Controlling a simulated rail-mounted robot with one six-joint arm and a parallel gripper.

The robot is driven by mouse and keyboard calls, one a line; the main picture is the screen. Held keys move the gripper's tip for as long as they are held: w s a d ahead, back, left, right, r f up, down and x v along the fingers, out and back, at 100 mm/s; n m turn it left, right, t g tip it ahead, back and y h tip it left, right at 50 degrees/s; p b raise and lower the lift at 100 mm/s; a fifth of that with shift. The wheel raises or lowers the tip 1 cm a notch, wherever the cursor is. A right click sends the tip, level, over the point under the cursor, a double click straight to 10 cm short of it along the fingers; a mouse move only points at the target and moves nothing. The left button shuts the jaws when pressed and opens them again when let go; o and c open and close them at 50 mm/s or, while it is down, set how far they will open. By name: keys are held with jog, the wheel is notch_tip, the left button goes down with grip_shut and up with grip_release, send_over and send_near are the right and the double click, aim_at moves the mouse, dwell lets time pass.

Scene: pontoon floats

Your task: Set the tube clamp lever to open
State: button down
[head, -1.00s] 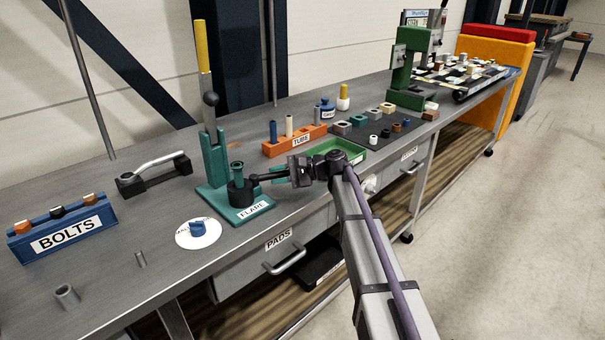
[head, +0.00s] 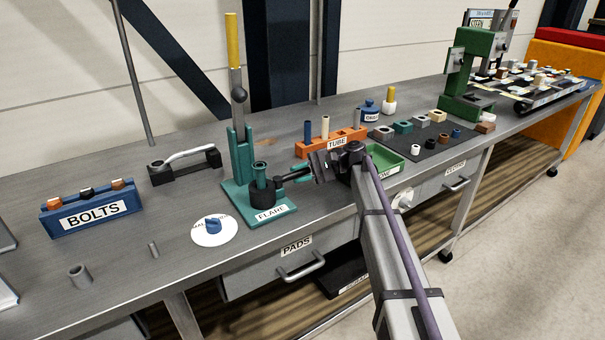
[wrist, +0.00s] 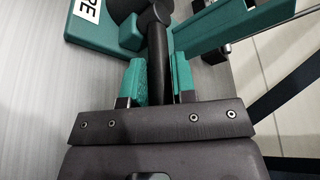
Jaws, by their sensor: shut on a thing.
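The teal flare press (head: 240,160) stands on the bench with a yellow-tipped upright handle and a FLARE label on its base. Its dark round tube clamp (head: 262,192) sits low at the front, with a teal tube end standing up out of it. The black clamp lever (wrist: 157,45) sticks out from the clamp toward the right in the head view. My gripper (head: 297,174) is shut on this lever. In the wrist view its teal fingers (wrist: 160,82) lie on both sides of the black bar. The lever's outer end is hidden by my gripper.
An orange TUBE rack (head: 330,142) stands close behind my gripper, with a green tray (head: 385,160) to its right. A white disc with a blue knob (head: 213,230) lies in front left. A blue BOLTS rack (head: 92,208) is at far left; bench between is mostly clear.

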jog(key=c, duration=0.9)
grip_release()
jog(key=p+v, duration=0.2)
jog(key=v, duration=0.8)
jog(key=shift+w+d+r, duration=0.15)
jog(key=shift+d+r, duration=0.05)
jog(key=shift+d, duration=0.15)
